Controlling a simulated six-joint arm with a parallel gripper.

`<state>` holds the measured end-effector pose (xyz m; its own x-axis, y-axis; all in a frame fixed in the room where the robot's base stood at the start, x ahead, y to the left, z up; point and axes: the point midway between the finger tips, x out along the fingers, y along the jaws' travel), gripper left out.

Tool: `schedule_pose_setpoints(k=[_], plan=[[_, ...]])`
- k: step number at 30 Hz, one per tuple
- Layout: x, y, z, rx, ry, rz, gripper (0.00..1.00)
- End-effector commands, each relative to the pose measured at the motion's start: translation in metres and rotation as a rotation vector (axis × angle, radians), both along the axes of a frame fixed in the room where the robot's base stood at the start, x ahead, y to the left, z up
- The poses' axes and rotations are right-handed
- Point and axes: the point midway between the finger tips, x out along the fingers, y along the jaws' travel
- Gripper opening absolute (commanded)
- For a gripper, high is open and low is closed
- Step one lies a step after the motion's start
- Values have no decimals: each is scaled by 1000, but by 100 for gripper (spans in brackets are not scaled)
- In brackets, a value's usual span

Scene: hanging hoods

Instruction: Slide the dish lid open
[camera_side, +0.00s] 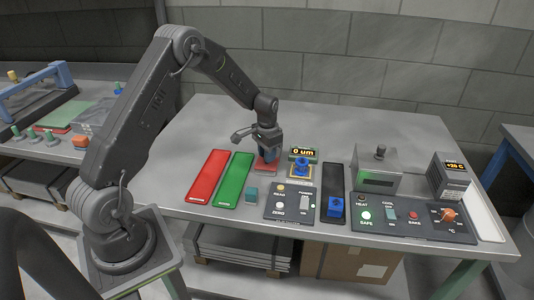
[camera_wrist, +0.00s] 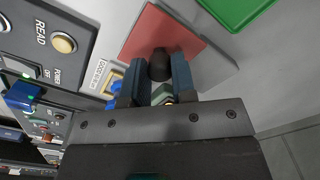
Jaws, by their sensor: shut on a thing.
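A flat red square plate with a dark rounded knob, which looks like the dish lid (camera_side: 264,168), lies on the grey table below my gripper (camera_side: 269,156). In the wrist view the red lid (camera_wrist: 137,36) fills the upper middle. The dark knob (camera_wrist: 160,62) shows between the two blue-grey fingers of my gripper (camera_wrist: 159,72), which are closed on it. A small grey-green piece (camera_wrist: 162,93) also shows between the fingers, nearer the camera. My gripper hides part of the lid in both views. Any dish under the lid cannot be made out.
Green (camera_side: 234,180) and red (camera_side: 208,178) strips lie left of my gripper. A blue piece on a stand (camera_side: 303,167) is close on the right. A knobbed grey box (camera_side: 379,170) stands farther right.

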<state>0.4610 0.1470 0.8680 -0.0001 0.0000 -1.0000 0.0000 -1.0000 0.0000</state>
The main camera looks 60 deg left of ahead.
Motion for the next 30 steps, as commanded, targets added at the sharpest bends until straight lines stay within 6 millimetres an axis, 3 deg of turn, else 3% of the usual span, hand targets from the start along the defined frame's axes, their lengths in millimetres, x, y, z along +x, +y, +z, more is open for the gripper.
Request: schedule_pose_setpoints(k=[11, 22, 30], plan=[[3, 3, 0, 1, -2, 1, 0], [44, 44, 0, 1, -3, 1, 0], [55, 54, 1, 2, -5, 1, 0]])
